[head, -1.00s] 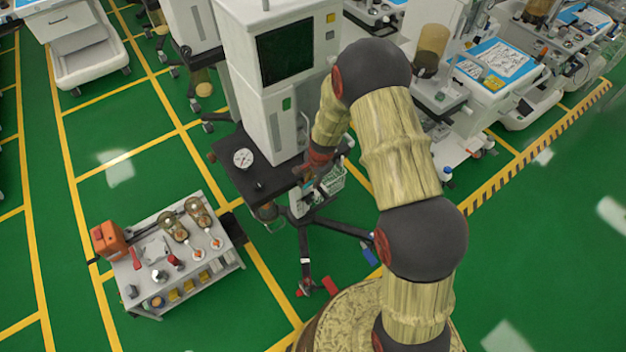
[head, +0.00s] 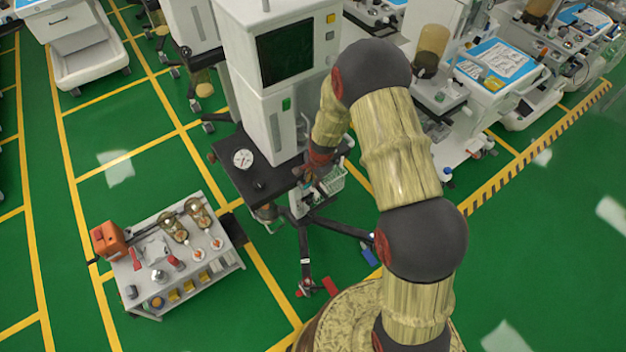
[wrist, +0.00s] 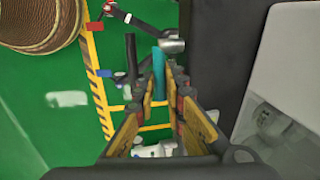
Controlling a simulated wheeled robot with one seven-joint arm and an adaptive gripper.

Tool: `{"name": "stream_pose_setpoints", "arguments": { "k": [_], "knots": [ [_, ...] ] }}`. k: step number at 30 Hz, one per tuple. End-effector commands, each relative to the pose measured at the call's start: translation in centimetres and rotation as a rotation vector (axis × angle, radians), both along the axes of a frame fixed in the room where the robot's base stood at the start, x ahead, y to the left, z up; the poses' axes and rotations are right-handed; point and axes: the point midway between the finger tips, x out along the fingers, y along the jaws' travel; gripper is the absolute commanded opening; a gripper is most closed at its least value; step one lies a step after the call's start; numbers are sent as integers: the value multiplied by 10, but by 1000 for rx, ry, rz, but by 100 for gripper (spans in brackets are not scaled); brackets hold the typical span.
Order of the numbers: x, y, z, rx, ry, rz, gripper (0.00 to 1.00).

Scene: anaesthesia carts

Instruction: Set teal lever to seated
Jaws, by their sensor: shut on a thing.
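The teal lever (wrist: 158,68) shows in the wrist view as an upright teal bar at the far end of my gripper. My gripper (wrist: 157,88) has its yellow-and-dark fingers on both sides of the lever's lower end and is shut on it. In the head view my gripper (head: 308,176) is at the right edge of the cart's dark shelf (head: 232,172). The lever cannot be made out there, and my arm covers part of that area.
The white anaesthesia machine (head: 270,120) stands behind the shelf. A tool trolley (head: 150,285) stands at the left. Cart legs (head: 305,255) spread below. Green floor is open at the right.

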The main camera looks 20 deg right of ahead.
Motion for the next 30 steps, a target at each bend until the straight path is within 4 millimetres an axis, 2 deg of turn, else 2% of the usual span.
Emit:
{"name": "stream_pose_setpoints", "arguments": {
  "k": [10, 20, 30],
  "knots": [
    [0, -2, -4, 19, 8, -3, 0],
    [1, -5, -11, 128, 43, -3, 0],
    [1, -4, -8, 171, 57, 0, 0]
  ]
}}
